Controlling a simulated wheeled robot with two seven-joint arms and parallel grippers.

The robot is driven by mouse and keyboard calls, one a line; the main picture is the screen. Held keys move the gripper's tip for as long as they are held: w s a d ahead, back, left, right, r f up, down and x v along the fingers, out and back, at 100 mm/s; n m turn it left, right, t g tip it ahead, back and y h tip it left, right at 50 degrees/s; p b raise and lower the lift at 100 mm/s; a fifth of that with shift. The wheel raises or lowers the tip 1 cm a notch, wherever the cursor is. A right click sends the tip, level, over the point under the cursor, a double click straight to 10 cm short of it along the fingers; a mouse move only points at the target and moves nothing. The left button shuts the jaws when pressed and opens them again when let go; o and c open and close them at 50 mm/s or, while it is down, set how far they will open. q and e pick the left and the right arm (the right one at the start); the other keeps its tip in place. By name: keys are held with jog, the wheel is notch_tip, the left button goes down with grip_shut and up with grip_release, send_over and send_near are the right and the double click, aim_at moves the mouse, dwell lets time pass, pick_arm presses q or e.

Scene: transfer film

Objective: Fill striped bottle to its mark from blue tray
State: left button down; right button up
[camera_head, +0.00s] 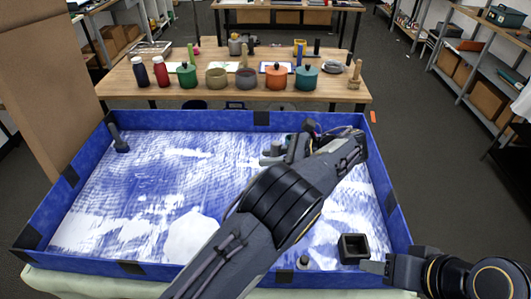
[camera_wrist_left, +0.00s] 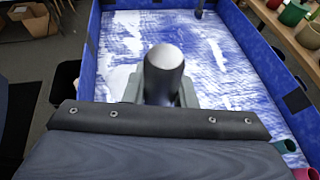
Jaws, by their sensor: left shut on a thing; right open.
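The blue tray (camera_head: 240,120) has tall blue walls with dark patches, and its floor is covered in streaky blue and white. My left arm reaches across it, and my left gripper (camera_head: 278,150) is shut on a grey, round-topped object (camera_wrist_left: 164,72), clearest in the left wrist view. Its lower part is hidden by the fingers. My right gripper (camera_head: 374,267) is open at the lower right, beside a dark, square, open-topped container (camera_head: 353,248) in the tray's near right corner. I cannot make out a striped bottle or a mark.
A small grey knob-like object (camera_head: 303,262) is near the tray's front wall. A dark upright object (camera_head: 119,139) stands in the far left corner. Behind, a wooden table (camera_head: 130,88) holds a dark bottle (camera_head: 141,73), a red bottle (camera_head: 162,77) and several pots. The tray's left half is mostly clear.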

pick_arm(q)
jog(key=shift+s+a+f+n+t+h+b, duration=1.6)
jog(key=shift+s+a+n+t+b, duration=0.8)
jog(key=shift+s+n+b, duration=1.5)
jog(key=w+d+r+m+g+y+p, duration=0.3)
jog(key=w+d+m+g+p, duration=0.1)
jog(key=w+m+p, duration=0.3)
jog(key=shift+w+d+m+g+p, duration=0.35)
jog(key=shift+w+m+g+p, duration=0.05)
jog(key=shift+w, duration=0.05)
dwell(0.4)
